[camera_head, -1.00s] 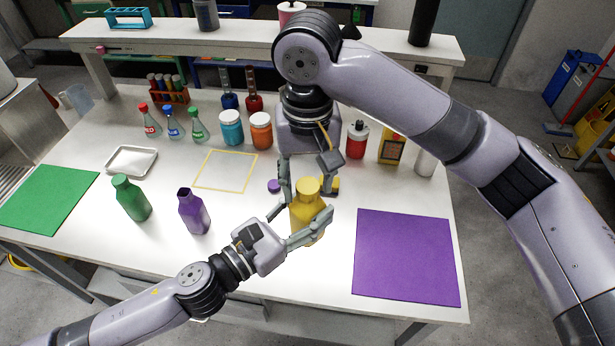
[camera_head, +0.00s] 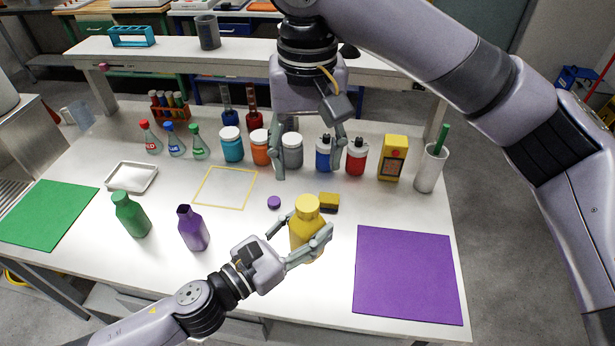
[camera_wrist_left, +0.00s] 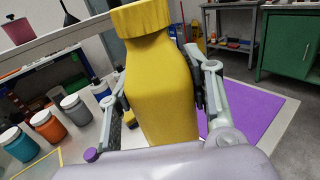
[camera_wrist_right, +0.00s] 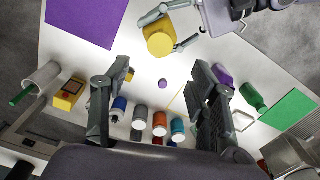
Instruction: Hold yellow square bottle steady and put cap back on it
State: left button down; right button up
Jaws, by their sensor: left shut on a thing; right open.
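The yellow square bottle (camera_head: 305,232) stands upright near the table's front middle, with its yellow cap (camera_head: 307,204) on its top. My left gripper (camera_head: 308,242) is shut around the bottle's body; the left wrist view shows the bottle (camera_wrist_left: 160,90) between its fingers and the cap (camera_wrist_left: 142,17) seated on the neck. My right gripper (camera_head: 308,172) is open and empty, raised above the table behind the bottle, apart from the cap.
A purple cap (camera_head: 274,202) and a yellow-and-dark block (camera_head: 329,202) lie behind the bottle. An uncapped purple bottle (camera_head: 193,230) and a green bottle (camera_head: 131,214) stand left. Several jars stand in a row behind. The purple mat (camera_head: 409,275) at right is bare.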

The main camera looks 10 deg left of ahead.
jog(key=shift+r, duration=1.3)
